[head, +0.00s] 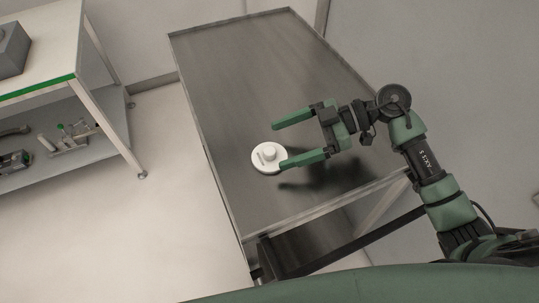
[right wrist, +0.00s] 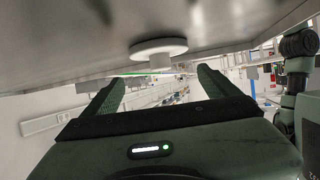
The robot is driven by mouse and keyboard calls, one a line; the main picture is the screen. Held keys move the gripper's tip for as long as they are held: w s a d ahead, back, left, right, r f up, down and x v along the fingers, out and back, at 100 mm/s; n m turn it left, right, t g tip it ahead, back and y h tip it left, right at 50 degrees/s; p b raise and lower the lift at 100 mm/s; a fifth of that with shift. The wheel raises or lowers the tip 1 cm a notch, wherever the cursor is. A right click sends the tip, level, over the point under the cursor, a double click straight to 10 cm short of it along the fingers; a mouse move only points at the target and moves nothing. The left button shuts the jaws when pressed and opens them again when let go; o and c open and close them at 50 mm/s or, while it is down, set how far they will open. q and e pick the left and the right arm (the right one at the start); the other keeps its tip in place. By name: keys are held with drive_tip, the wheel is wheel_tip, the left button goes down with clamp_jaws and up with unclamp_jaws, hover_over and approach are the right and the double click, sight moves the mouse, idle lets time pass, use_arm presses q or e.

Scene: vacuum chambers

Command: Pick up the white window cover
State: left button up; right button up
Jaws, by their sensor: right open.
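The white window cover (head: 267,157) is a round disc with a raised knob, lying on the metal table (head: 235,75). It also shows in the right wrist view (right wrist: 157,49), ahead of the fingers and near the middle of the picture. My right gripper (head: 299,138) is open and empty, with its green fingers pointing left above the table. In the head view, the tip of its lower finger overlaps the cover's right edge; I cannot tell whether they touch. In the right wrist view, the fingers (right wrist: 157,84) stand apart on either side of the cover. My left gripper is not in view.
The metal table has a raised rim and is otherwise clear. A white bench (head: 52,38) with a green edge stands at the left, with a grey block (head: 12,50) on top and tools on its lower shelf (head: 92,150). Open floor lies between bench and table.

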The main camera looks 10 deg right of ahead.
sight(271, 150)
drive_tip(key=x, duration=0.4)
drive_tip(key=shift+s+a+f, duration=0.1)
drive_tip(key=shift+a+f, duration=0.2)
drive_tip(key=shift+f, duration=0.05)
drive_tip(key=shift+s+f, duration=0.1)
clamp_jaws()
